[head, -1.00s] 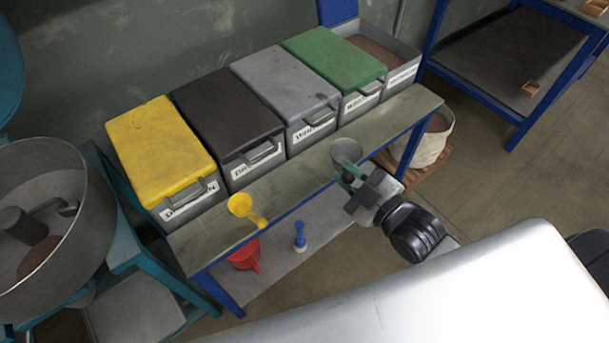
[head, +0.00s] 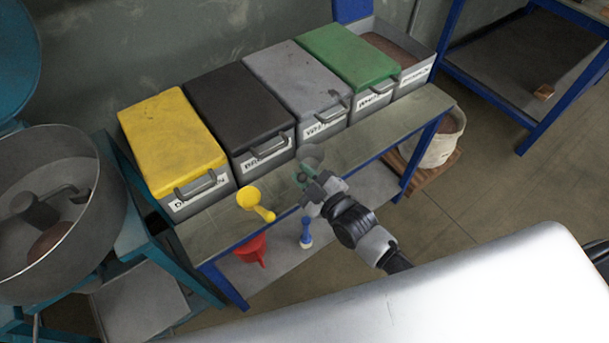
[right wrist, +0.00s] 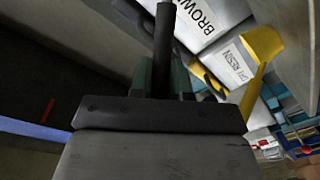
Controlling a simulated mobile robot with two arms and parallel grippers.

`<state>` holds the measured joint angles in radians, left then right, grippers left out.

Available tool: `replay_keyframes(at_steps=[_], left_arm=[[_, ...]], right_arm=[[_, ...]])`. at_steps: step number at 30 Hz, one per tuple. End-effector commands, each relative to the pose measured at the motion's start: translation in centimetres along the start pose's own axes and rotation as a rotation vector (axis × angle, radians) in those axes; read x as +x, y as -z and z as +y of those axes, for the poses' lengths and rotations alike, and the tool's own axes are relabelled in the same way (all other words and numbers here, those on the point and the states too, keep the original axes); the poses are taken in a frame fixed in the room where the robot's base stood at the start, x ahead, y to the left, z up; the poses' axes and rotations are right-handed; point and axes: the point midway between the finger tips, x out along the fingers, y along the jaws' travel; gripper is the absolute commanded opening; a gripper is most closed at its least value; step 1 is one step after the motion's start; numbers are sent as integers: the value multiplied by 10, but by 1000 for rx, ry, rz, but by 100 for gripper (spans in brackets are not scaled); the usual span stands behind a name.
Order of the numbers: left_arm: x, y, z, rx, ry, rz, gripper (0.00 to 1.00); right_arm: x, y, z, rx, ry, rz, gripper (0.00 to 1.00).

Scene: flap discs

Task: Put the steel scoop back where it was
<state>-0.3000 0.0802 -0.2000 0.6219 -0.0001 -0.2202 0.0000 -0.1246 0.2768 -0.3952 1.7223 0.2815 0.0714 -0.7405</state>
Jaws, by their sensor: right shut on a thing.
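The steel scoop (head: 312,153) has a round grey bowl in the head view. It is over the narrow ledge in front of the grey-lidded bin. My right gripper (head: 305,176) has green fingers and is shut on the scoop's handle, with the bowl beyond the fingers. In the right wrist view a dark handle (right wrist: 163,45) stands up between the green fingers (right wrist: 160,80); the bowl is not clear there. Whether the scoop touches the ledge cannot be told. My left gripper is not in view.
Lidded bins in yellow (head: 172,140), black (head: 236,108), grey (head: 293,78) and green (head: 346,55) line the bench (head: 400,118). An open bin (head: 417,74) is at the right end. A yellow scoop (head: 250,198) lies on the ledge. Red (head: 252,248) and blue (head: 305,230) tools are lower.

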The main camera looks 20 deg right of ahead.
Motion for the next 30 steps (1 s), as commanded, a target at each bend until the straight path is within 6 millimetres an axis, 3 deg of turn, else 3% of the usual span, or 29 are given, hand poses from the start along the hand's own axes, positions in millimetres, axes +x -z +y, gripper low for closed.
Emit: replay_keyframes(at_steps=[14,15,20,30], left_arm=[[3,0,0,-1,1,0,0],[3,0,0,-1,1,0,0],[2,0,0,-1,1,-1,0],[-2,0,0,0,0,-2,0]], right_arm=[[0,-11,-8,-1,-2,2,0],[0,-11,-8,-1,-1,1,19],[0,-10,-8,0,-1,1,43],[0,-6,-4,1,-2,2,43]])
